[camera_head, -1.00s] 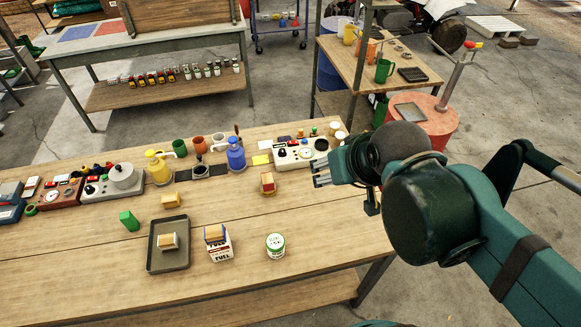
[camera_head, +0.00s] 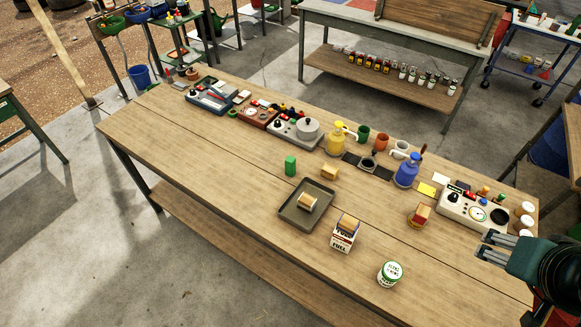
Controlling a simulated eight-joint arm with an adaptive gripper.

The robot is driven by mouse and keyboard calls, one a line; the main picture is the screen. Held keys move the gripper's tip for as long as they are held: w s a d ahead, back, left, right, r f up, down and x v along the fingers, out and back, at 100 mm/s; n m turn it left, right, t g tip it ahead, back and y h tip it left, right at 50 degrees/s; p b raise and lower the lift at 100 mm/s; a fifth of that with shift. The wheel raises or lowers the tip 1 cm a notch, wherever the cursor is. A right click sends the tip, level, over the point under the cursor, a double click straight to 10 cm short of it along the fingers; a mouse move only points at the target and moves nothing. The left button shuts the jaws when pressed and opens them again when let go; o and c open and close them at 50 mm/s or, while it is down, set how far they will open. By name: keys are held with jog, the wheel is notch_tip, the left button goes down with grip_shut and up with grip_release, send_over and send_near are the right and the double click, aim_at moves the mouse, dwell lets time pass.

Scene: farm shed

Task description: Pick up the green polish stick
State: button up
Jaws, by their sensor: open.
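The green polish stick (camera_head: 290,165) is a small upright green block on the wooden workbench (camera_head: 180,150). It stands just behind and left of a dark tray (camera_head: 287,212), apart from it. My gripper (camera_head: 487,247) is at the right edge of the view, over the right end of the bench. It is open with nothing between its fingers, and is far to the right of the green stick. Nothing hides the stick.
The tray holds a tan block (camera_head: 307,201). Another tan block (camera_head: 330,172) lies right of the stick. A fuel carton (camera_head: 343,238), a white-green can (camera_head: 389,274) and a red-topped block (camera_head: 419,215) stand between stick and gripper. Pump bottles and devices line the back. The front left is clear.

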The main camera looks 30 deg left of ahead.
dwell(0.3)
jog(key=c, duration=0.4)
jog(key=shift+c, duration=0.2)
